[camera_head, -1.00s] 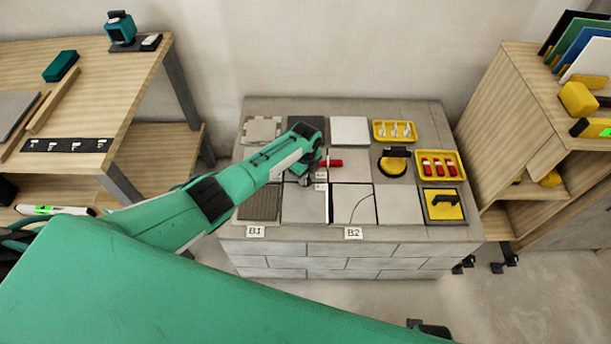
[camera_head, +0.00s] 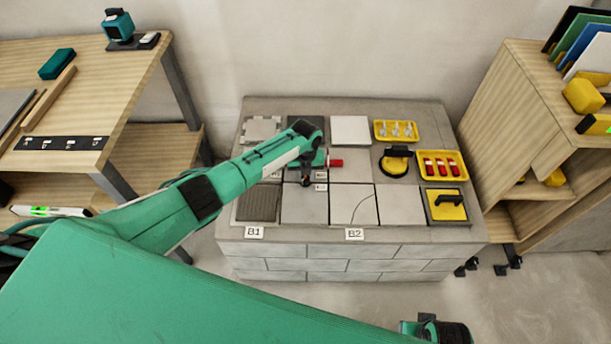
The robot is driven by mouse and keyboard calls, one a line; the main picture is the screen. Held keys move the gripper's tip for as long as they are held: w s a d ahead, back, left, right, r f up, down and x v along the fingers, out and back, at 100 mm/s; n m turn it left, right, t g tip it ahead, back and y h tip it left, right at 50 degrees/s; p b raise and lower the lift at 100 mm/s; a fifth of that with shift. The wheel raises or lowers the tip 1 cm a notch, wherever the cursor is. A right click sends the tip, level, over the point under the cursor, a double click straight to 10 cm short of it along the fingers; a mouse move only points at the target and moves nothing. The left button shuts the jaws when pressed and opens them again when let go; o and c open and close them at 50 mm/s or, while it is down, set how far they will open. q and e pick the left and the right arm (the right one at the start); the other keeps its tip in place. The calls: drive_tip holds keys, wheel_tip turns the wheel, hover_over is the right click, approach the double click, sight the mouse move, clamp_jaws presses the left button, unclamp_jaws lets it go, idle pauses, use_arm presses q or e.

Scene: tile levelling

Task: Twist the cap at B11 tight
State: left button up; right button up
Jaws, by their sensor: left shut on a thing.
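My left gripper (camera_head: 306,180) points down at the tile joint near the middle of the stone-topped block (camera_head: 228,205). It is shut on a small red cap, of which only a bit of red shows at the fingertips. The fingers and wrist hide most of it. Another red cap (camera_head: 335,163) lies or stands just right of the wrist, apart from the fingers. Small white labels (camera_head: 320,187) sit beside the joint; their text is too small to read. Larger labels B1 (camera_head: 254,233) and B2 (camera_head: 354,234) are on the front edge.
A yellow tray of red caps (camera_head: 453,165), a yellow tray of pale clips (camera_head: 395,122), a black-handled suction cup (camera_head: 394,165) and a yellow float (camera_head: 446,205) stand on the right. A wooden bench (camera_head: 100,95) is left, a shelf (camera_head: 500,110) right.

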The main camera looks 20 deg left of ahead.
use_arm(q)
drive_tip(key=shift+m, duration=0.3)
use_arm(e)
drive_tip(key=shift+r, duration=0.25)
drive_tip(key=shift+s, duration=0.25)
drive_tip(key=shift+a, duration=0.1)
use_arm(q)
drive_tip(key=o, duration=1)
drive_tip(key=shift+r, duration=0.25)
wheel_tip(320, 180, up, 13)
drive_tip(key=shift+r+p, duration=0.2)
drive_tip(key=shift+p, duration=0.7)
use_arm(e)
drive_tip(key=shift+g, duration=0.3)
wheel_tip(320, 180, down, 4)
drive_tip(key=shift+s, duration=0.15)
